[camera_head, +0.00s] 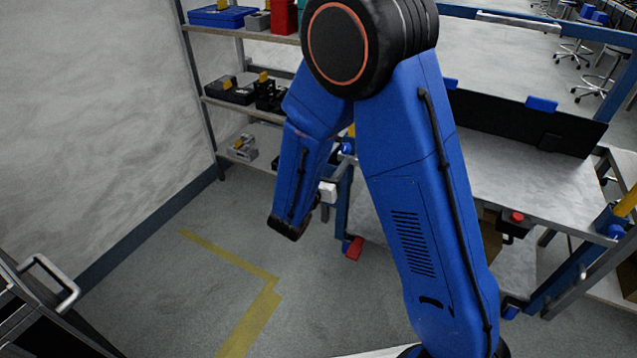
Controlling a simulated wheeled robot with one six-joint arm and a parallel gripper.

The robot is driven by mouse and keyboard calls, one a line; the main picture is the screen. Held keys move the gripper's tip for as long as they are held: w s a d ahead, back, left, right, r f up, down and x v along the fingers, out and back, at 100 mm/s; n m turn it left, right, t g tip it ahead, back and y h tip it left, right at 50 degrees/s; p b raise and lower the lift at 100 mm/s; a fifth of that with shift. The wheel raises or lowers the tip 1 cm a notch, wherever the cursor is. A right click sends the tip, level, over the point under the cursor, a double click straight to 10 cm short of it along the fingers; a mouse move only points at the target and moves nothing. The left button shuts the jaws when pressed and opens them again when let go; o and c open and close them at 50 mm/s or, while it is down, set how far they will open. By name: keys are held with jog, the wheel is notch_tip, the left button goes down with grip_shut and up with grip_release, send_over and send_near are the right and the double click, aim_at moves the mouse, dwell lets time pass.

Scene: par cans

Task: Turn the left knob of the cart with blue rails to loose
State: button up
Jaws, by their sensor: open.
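A cart or bench with blue rails (567,281) stands at the right, with a grey top, and my arm covers much of its left side. A small blue part (346,148) like a knob shows at its left post, partly behind my arm; its setting cannot be told. A similar blue part (615,231) sits at the right, by a yellow bar. My forearm hangs down left of the left post, its dark end apart from the blue part in the picture. The jaws of my gripper do not show.
A shelf rack (258,109) with boxes and tools stands at the back left against a pale wall. A dark cabinet with a metal handle (52,277) is at the lower left. A red button (516,217) hangs under the grey top. Floor with a yellow line (232,254) is clear between.

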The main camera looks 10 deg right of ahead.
jog(key=v, duration=1)
jog(key=shift+s+a, duration=0.15)
jog(key=shift+s, duration=0.1)
jog(key=s+d+r+m+g, duration=0.3)
jog(key=s+d+m+g, duration=0.4)
jog(key=d, duration=0.4)
jog(key=s+d+r+m+g, duration=0.3)
jog(key=s+d+m+g, duration=0.35)
jog(key=d+m, duration=0.4)
jog(key=s+a+r+m+t+y, duration=0.2)
jog(key=s+r+m+y, duration=0.4)
jog(key=s+m+y, duration=0.4)
jog(key=shift+s+m+t+y, duration=0.3)
jog(key=shift+s+m+t, duration=0.55)
jog(key=shift+s+m, duration=0.6)
